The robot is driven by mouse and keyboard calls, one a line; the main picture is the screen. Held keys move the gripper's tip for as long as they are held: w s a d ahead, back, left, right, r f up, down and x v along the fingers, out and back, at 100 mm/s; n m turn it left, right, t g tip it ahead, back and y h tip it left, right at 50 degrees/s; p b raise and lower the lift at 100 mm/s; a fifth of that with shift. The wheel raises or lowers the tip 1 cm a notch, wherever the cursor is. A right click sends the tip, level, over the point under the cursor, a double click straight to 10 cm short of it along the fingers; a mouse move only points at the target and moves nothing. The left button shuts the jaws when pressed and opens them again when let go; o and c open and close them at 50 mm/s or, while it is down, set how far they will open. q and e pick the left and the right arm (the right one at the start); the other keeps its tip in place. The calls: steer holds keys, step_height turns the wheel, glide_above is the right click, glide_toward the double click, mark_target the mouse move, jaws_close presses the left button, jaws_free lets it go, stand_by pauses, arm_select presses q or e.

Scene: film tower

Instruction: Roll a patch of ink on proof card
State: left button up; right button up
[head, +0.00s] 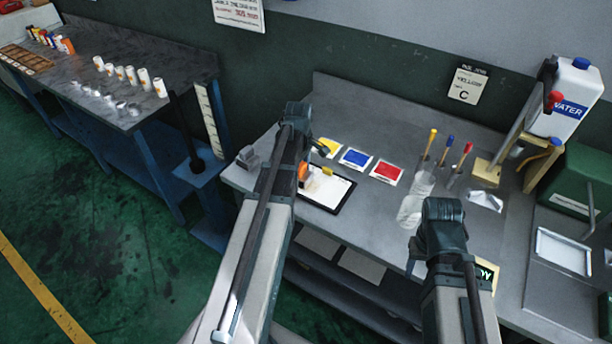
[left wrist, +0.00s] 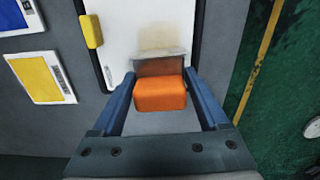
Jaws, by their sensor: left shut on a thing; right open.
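The proof card (head: 328,187) is white and lies on a dark board with a yellow clip (left wrist: 91,31) on the bench. In the left wrist view the card (left wrist: 120,22) bears a faint tan patch (left wrist: 160,38). My left gripper (left wrist: 160,78) is shut on an orange-handled tool (left wrist: 160,95) with a brownish, flat-looking head (left wrist: 160,66). The head is over the card, beside the patch; I cannot tell if it touches. The orange handle also shows in the head view (head: 303,172). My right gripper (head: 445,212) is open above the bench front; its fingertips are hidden.
Yellow (head: 327,148), blue (head: 355,158) and red (head: 387,172) ink cards lie behind the board. Clear containers with coloured-tipped sticks (head: 430,145) stand right of them. A water jug (head: 572,100) stands at the back right. Another bench (head: 130,50) is at left.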

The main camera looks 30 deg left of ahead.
mark_target(308, 177)
arm_select(q)
steer(key=shift+a, duration=0.25)
steer(key=shift+r, duration=0.2)
steer(key=shift+d+f, duration=0.15)
steer(key=shift+d, duration=1.5)
steer(key=shift+s+d, duration=0.1)
steer(key=shift+s+d, duration=0.1)
steer(key=shift+d, duration=1.45)
steer(key=shift+d, duration=0.1)
steer(key=shift+s+d, duration=0.1)
steer(key=shift+d, duration=1.45)
